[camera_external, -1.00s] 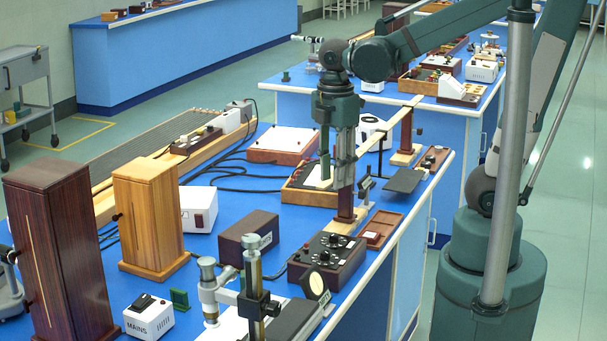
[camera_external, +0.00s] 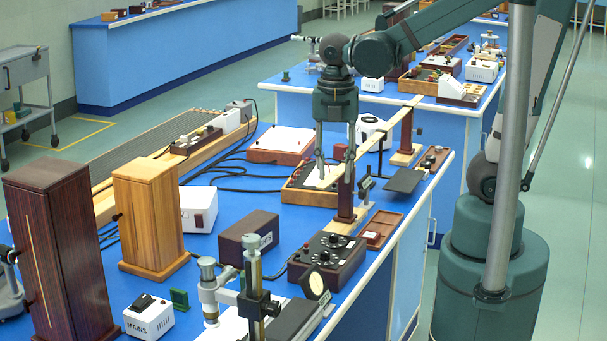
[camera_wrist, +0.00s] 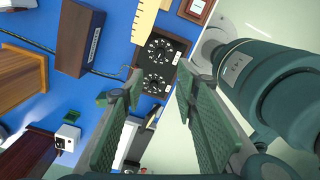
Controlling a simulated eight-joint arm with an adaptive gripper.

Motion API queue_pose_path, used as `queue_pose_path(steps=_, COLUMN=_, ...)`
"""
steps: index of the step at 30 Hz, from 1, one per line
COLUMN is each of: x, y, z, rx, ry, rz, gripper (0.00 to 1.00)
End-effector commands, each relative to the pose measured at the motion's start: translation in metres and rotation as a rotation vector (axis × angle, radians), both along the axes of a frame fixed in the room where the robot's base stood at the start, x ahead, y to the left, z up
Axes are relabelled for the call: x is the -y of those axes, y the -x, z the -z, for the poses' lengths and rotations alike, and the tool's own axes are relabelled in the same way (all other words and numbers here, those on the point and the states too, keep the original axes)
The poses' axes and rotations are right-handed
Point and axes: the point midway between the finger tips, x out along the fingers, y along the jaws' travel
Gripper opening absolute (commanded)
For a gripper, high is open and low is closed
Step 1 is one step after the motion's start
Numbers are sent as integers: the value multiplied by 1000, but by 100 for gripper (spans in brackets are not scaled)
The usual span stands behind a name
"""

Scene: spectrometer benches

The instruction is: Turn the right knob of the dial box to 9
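The dial box (camera_external: 327,262) is a dark brown box with a black top panel, near the right edge of the blue bench. In the wrist view its panel (camera_wrist: 157,66) shows two round dials with white markings, an upper dial (camera_wrist: 159,49) and a lower dial (camera_wrist: 154,83). The settings are too small to read. My gripper (camera_external: 335,172) hangs pointing down, above and beyond the box, apart from it. In the wrist view my gripper (camera_wrist: 158,84) has its two green-padded fingers spread, with nothing between them; the lower dial shows between the tips.
A dark upright post (camera_external: 346,196) on a wooden base stands just behind the box. A brown tray (camera_external: 382,230) lies to its right. A dark brown block (camera_external: 247,236) stands left. A metal stand (camera_external: 254,285) and a round lens (camera_external: 316,283) are close in front.

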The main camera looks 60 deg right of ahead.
Motion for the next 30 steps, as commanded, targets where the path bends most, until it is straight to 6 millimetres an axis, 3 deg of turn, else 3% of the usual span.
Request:
queue_pose_path(steps=11, x=0, y=0, z=1, rx=0, ry=0, rz=-224, gripper=30)
queue_pose_path(steps=30, x=0, y=0, z=78, rx=0, ry=0, rz=-217, gripper=30)
